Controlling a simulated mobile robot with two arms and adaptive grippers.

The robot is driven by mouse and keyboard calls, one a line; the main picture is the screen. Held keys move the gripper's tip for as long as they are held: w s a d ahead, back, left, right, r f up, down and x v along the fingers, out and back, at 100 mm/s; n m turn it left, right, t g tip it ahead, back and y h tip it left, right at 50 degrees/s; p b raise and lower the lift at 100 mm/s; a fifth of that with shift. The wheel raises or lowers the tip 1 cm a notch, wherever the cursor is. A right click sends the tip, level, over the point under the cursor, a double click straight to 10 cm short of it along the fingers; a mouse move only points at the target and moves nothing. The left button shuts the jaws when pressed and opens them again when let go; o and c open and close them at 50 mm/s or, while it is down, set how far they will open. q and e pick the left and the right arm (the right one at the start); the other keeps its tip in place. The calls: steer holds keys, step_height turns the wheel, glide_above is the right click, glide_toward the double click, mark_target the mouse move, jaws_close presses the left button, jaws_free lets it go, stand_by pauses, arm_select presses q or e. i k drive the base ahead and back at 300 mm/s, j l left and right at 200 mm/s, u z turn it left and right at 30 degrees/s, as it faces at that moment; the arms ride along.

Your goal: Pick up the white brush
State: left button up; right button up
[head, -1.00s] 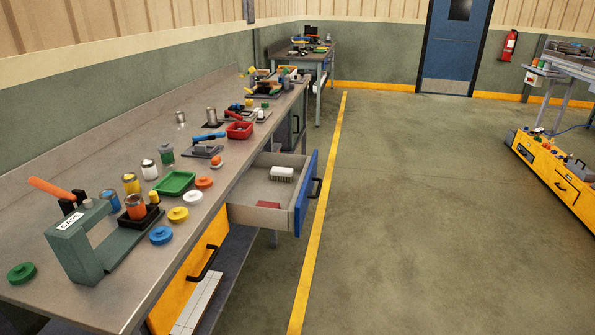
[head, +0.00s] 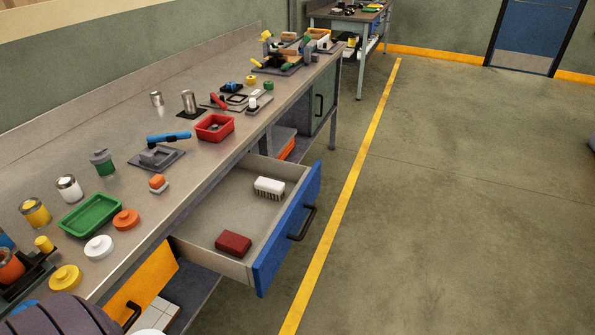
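The white brush (head: 269,187) lies in the open blue-fronted drawer (head: 268,248), toward its far end, with its white block up and dark bristles showing below. A dark red block (head: 233,243) lies in the same drawer, nearer to me and apart from the brush. Neither of my grippers shows in the head view.
The workbench (head: 192,180) runs along the left, with a green tray (head: 90,215), a red tray (head: 214,127), jars and lids on it. A yellow drawer front (head: 140,285) is below. The floor right of the blue drawer is clear, with a yellow line (head: 345,200).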

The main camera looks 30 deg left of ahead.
mark_target(270, 187)
steer(key=i+l+u, duration=0.1)
steer(key=i+u, duration=0.25)
steer(key=i, duration=0.15)
steer(key=i+l+u, duration=0.35)
steer(key=i, duration=0.15)
steer(key=i+l+u, duration=0.15)
steer(key=u, duration=0.3)
steer(key=i+l+u, duration=0.25)
steer(key=u, duration=0.25)
steer(key=i+l+u, duration=0.25)
steer(key=u, duration=0.2)
steer(key=i+l+u, duration=0.1)
steer(key=l+u, duration=0.35)
steer(key=j, duration=0.1)
